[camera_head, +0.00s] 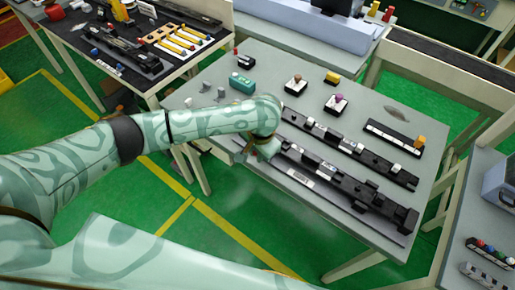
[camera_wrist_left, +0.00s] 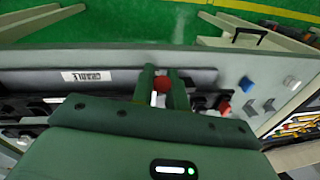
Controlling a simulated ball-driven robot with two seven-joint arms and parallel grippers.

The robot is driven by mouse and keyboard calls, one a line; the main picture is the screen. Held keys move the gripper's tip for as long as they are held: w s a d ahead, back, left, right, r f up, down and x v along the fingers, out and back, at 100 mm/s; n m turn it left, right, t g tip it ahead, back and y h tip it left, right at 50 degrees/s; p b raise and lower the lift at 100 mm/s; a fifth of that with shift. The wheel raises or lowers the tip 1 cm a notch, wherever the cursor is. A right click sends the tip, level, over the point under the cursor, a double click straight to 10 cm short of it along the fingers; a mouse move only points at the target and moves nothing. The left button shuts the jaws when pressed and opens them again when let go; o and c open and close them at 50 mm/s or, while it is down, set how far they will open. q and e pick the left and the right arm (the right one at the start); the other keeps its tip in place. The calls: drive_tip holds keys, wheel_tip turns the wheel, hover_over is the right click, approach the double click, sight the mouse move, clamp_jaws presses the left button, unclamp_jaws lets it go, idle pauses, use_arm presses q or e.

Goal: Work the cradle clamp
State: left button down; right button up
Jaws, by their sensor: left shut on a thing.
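The long black cradle fixture (camera_head: 345,183) lies along the near side of the grey table. Its white label, seemingly reading CRADLE, shows in the left wrist view (camera_wrist_left: 88,76). My left gripper (camera_head: 262,150) is at the fixture's left end, reaching down from above. In the left wrist view its two green fingers (camera_wrist_left: 161,90) are shut around a red ball knob (camera_wrist_left: 162,84), which appears to be the clamp's handle. The clamp body below the knob is hidden by my gripper. My right gripper is not in view.
A second black rail (camera_head: 350,146) runs parallel behind the fixture. Small button boxes (camera_head: 295,84) and a teal block (camera_head: 242,83) stand farther back on the table. Another table with yellow-handled tools (camera_head: 182,40) is at the upper left. Green floor is open at the left.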

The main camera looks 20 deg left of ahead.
use_arm(q)
drive_tip(key=shift+s+a+t+h+p, duration=0.25)
drive_tip(key=shift+s+t+p, duration=0.5)
drive_tip(key=shift+p, duration=3.3)
drive_tip(key=f+t+h+b, duration=0.1)
drive_tip(key=f+t+b, duration=0.2)
drive_tip(key=b, duration=0.2)
drive_tip(key=f+t+h+b, duration=0.1)
drive_tip(key=f+t+b, duration=0.2)
drive_tip(key=t+b, duration=0.1)
drive_tip(key=f+n+t+h+b, duration=0.1)
drive_tip(key=f+t+b, duration=0.2)
drive_tip(key=t+b, duration=0.1)
drive_tip(key=shift+s+a+h+b, duration=0.15)
drive_tip(key=shift+s+h+b, duration=0.2)
drive_tip(key=shift+b, duration=0.55)
drive_tip(key=shift+w+r+t+b, duration=0.15)
drive_tip(key=shift+t+b, duration=0.1)
drive_tip(key=shift+b, duration=0.55)
drive_tip(key=c, duration=1.4)
unclamp_jaws()
